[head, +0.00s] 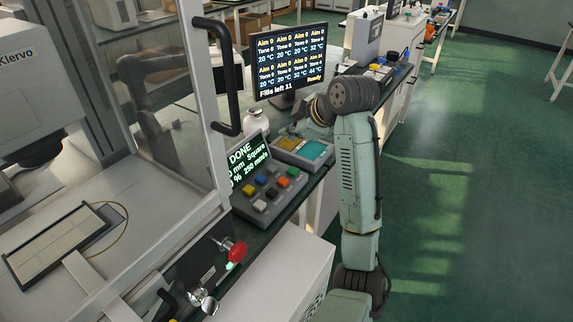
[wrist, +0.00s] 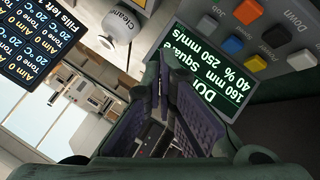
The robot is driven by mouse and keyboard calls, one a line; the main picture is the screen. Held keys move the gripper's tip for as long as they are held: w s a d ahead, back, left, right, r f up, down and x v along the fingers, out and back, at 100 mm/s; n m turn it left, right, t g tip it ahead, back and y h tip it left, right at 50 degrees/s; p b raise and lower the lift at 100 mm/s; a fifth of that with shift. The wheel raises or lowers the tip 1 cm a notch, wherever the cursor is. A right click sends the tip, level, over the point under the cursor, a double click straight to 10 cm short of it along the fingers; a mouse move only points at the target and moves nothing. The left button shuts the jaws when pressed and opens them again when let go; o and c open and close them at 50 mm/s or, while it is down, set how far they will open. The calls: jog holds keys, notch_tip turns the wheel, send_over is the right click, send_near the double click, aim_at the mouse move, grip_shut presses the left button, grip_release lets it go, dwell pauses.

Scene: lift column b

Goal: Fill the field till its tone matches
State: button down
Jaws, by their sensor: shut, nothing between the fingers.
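A plate (head: 62,246) divided into pale fields lies in the machine at left. The control panel (head: 262,190) has coloured buttons and a screen (head: 248,162) reading "DONE"; in the wrist view the screen (wrist: 212,75) adds "160 mm Square", "40 %", "250 mm/s". My gripper (wrist: 165,62) is shut and empty, near that screen; its fingers are not clear in the head view.
The machine's glass door (head: 150,85) has a black handle (head: 225,75). A red stop button (head: 236,252) is on its front. A white bottle (head: 256,124) and a pad with a teal face (head: 315,150) stand by the panel. Open green floor (head: 460,170) lies right.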

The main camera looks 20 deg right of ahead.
aim_at(291, 172)
jog(key=shift+s, duration=0.15)
notch_tip(291, 172, down, 9)
jog(key=b, duration=0.6)
jog(key=shift+r, duration=0.15)
jog(key=shift+b, duration=0.3)
dwell(1.1)
jog(key=shift+f, duration=0.45)
jog(key=shift+f+b, duration=0.45)
dwell(0.4)
jog(key=shift+r, duration=0.15)
jog(key=shift+r+p, duration=0.7)
jog(key=shift+r, duration=0.05)
